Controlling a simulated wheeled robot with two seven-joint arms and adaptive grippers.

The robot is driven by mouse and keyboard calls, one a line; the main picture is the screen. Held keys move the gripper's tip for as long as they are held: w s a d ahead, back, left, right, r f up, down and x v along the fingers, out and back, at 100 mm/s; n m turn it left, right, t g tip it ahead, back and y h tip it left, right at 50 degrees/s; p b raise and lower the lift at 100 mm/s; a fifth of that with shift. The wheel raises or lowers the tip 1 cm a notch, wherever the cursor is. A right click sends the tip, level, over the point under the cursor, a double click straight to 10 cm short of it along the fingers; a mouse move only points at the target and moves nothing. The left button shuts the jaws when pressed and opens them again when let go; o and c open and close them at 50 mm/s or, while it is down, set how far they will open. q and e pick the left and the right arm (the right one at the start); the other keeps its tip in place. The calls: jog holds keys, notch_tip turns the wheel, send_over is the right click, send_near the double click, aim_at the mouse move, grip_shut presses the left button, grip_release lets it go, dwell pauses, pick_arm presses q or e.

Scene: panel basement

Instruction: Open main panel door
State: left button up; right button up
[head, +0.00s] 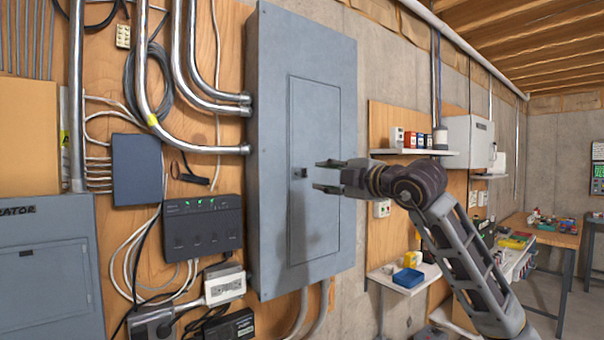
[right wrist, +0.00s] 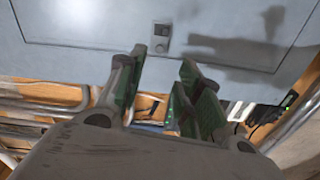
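The main panel (head: 300,150) is a tall grey box on the wall in the middle of the head view. Its inset door (head: 316,225) is shut, with a small dark latch (head: 300,173) at its left edge. The latch also shows in the right wrist view (right wrist: 161,38), on the flat grey door (right wrist: 95,22). My right gripper (head: 322,175) is open and empty in front of the door, just right of the latch in the head view. In the right wrist view its fingers (right wrist: 160,85) are apart, with the latch beyond them. My left gripper is not in view.
Conduits (head: 165,130) and a black device with green lights (head: 202,228) are on the wall left of the panel. A grey generator box (head: 48,275) is at far left. Shelves (head: 413,152) and a workbench (head: 545,237) stand to the right.

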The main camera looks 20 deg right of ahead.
aim_at(300, 174)
jog(key=p+x, duration=0.3)
jog(key=x, duration=0.6)
jog(key=shift+w, duration=0.2)
jog(key=shift+w+a+p, duration=0.25)
jog(key=shift+w+p, duration=0.05)
jog(key=shift+w, duration=0.35)
grip_shut()
